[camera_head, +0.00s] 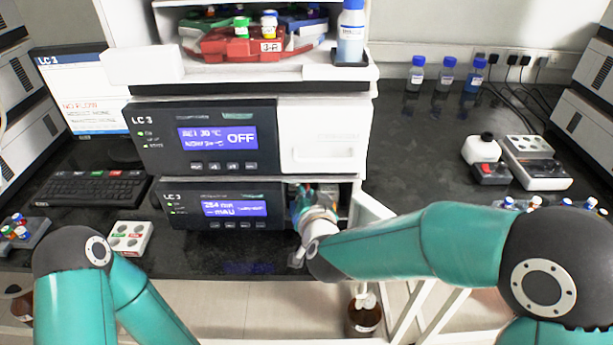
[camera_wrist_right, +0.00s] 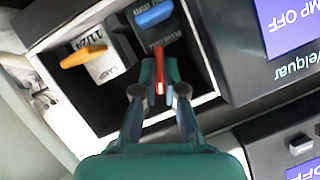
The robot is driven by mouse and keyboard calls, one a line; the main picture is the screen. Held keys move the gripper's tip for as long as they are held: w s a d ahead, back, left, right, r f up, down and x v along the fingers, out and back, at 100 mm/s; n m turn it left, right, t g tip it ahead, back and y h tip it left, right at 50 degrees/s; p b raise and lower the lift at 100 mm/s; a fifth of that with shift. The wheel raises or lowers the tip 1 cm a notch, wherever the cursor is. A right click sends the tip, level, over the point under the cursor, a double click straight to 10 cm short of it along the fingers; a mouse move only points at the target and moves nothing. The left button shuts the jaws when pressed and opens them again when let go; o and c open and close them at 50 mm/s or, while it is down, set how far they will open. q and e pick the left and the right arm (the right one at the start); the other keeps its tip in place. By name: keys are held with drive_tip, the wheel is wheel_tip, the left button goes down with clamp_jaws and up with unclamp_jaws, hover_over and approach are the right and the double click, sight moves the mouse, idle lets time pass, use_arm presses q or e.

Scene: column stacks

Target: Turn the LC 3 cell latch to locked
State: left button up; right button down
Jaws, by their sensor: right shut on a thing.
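The LC 3 lower module (camera_head: 220,207) stands at the bottom of the stack in the head view, with its small compartment open on the right. My right gripper (camera_head: 303,203) reaches into that compartment, and its tips are hard to make out there. In the right wrist view, the right gripper (camera_wrist_right: 160,78) is shut on a narrow red lever (camera_wrist_right: 160,74) inside the white-framed bay. A blue lever (camera_wrist_right: 153,15) and an orange lever (camera_wrist_right: 83,56) show beside it. My left gripper is out of view.
The open compartment door (camera_head: 375,210) sticks out right of the bay, close to my right forearm. The LC 3 upper module (camera_head: 205,137) sits above. A brown bottle (camera_head: 363,316) stands below the counter. A white block with round wells (camera_head: 129,238) lies left on the dark counter.

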drive_tip(key=shift+s+a+f+n+h+p, duration=0.15)
drive_tip(key=shift+n+h+p, duration=0.55)
drive_tip(key=shift+p, duration=0.75)
drive_tip(key=shift+d+f+n+h+p, duration=0.15)
drive_tip(key=shift+n+h+p, duration=0.35)
drive_tip(key=shift+n+p, duration=0.65)
drive_tip(key=shift+f, duration=0.1)
drive_tip(key=c, duration=1.3)
unclamp_jaws()
drive_tip(key=shift+o, duration=0.2)
drive_tip(key=shift+a+r, duration=0.1)
drive_tip(key=shift+r, duration=0.1)
drive_tip(key=shift+r, duration=0.1)
